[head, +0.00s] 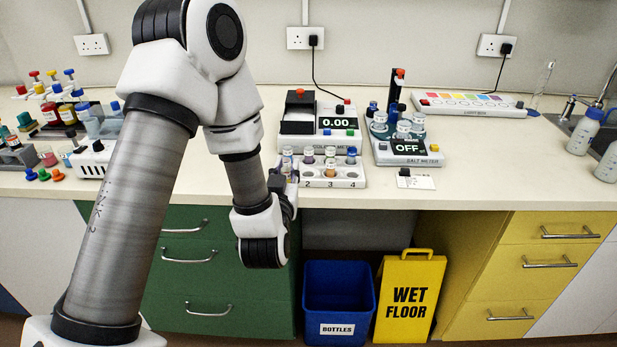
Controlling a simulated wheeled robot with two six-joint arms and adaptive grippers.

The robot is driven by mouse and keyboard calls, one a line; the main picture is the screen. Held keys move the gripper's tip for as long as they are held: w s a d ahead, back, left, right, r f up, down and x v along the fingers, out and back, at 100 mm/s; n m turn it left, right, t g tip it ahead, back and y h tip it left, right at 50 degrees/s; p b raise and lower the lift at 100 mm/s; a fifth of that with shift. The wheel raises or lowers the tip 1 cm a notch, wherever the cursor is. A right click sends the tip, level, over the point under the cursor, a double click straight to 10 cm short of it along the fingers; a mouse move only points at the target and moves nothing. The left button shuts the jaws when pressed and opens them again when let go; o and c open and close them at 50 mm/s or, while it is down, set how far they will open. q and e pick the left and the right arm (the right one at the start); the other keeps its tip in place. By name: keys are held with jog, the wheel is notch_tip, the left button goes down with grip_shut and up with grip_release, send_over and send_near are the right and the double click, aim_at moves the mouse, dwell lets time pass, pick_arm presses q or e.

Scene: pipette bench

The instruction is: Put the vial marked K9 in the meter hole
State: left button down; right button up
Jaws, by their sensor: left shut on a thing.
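My left gripper (289,178) is at the left end of a white numbered rack (346,183), shut on what looks like a small vial (287,155). The arm and gripper body hide much of it. Several capped vials stand in the rack beside it, with the numbers 2, 3 and 4 showing on the front. The salt meter (425,159) stands to the right with its display reading OFF, and several vials are on its top. I cannot make out its hole or a K9 mark on any vial. My right gripper is not in view.
A balance-like device (341,143) reading 0.00 stands behind the rack. A light box (468,105) is at the back right. A small white card (415,183) lies before the salt meter. Coloured vials and racks fill the left. The right front counter is clear.

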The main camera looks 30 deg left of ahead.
pick_arm(q)
jog(key=w+p, duration=0.1)
jog(key=w, duration=0.2)
jog(key=w+a+p, duration=0.1)
jog(key=w, duration=0.6)
jog(key=shift+w+a+f+p, duration=0.3)
jog(key=shift+w+a+p, duration=0.05)
jog(key=shift+p, duration=0.05)
notch_tip(320, 180, down, 3)
jog(key=shift+w+r+p, duration=0.15)
jog(key=shift+p, duration=0.2)
jog(key=shift+f, duration=0.35)
jog(key=shift+f+b, duration=0.25)
jog(key=shift+b, duration=0.05)
jog(key=c, duration=1)
grip_release()
jog(key=shift+r, duration=0.1)
